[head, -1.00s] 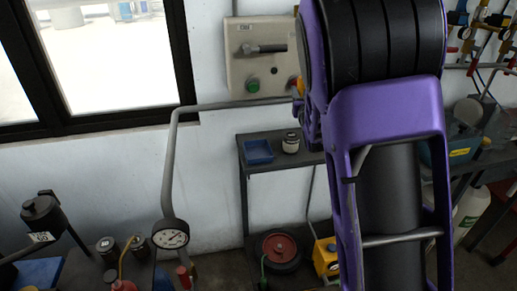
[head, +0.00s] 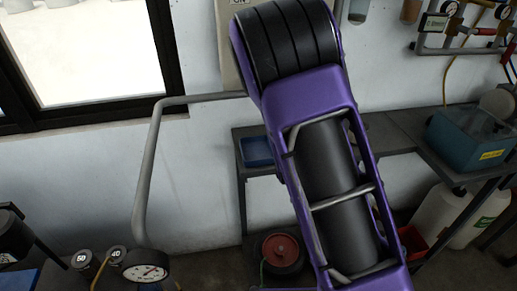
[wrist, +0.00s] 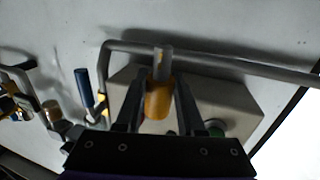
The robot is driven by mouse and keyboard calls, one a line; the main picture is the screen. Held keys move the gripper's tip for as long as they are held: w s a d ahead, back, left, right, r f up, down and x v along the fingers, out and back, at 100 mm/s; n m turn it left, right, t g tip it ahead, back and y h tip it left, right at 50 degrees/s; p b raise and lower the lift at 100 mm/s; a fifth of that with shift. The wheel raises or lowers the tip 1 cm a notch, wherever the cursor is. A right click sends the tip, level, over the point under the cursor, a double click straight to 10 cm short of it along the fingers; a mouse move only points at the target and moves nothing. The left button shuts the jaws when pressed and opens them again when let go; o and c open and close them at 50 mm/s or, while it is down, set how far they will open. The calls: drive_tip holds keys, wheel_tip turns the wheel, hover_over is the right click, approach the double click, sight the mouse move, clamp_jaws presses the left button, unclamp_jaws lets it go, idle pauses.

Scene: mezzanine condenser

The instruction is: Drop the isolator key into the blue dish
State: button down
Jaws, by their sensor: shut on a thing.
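My gripper (wrist: 159,84) is shut on the isolator key (wrist: 158,99), a yellow-orange grip with a short grey shaft, in the wrist view. The key shows in front of the beige switch box; I cannot tell how much gap lies between them. In the head view my arm hides the gripper and the key. The blue dish (head: 257,151) is on the dark shelf unit's top, just left of my arm and partly covered by it.
The beige switch box (wrist: 235,103) with a green button (wrist: 215,128) is on the wall beside a grey pipe (wrist: 230,65). In the head view, a pressure gauge (head: 146,272) stands lower left. A teal toolbox (head: 465,140) is on the right bench.

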drive_tip(key=a+f+b, duration=0.2)
drive_tip(key=a, duration=0.4)
drive_tip(key=b, duration=0.4)
hover_over(262, 153)
drive_tip(key=shift+f, duration=2.9)
drive_tip(key=shift+c, duration=2.2)
unclamp_jaws()
drive_tip(key=s+a+p, duration=0.1)
drive_tip(key=s+p, duration=0.3)
drive_tip(key=s, duration=1.3)
drive_tip(key=shift+s+p, duration=0.2)
drive_tip(key=shift+p, duration=0.2)
